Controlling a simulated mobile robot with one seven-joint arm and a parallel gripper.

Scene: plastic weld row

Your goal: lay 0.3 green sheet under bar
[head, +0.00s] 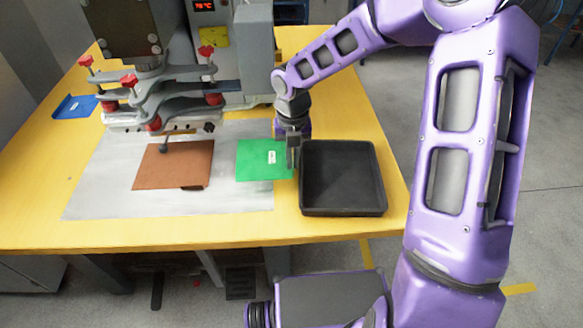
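The green sheet (257,164), with a small white label too small to read, lies at the right end of the grey metal plate (100,200). My gripper (292,164) points down at the green sheet's right edge, between it and the black tray. The fingers are seen nearly edge-on, so I cannot tell whether they grip that edge. The press bar (178,128) runs across the back of the plate, left of the green sheet. A brown sheet (170,168) lies in front of the bar, with its front right corner lifted or folded.
An empty black tray (343,211) stands right of my gripper. Red-knobbed clamps (150,85) and the grey press body (254,50) rise behind the plate. The plate's front is bare.

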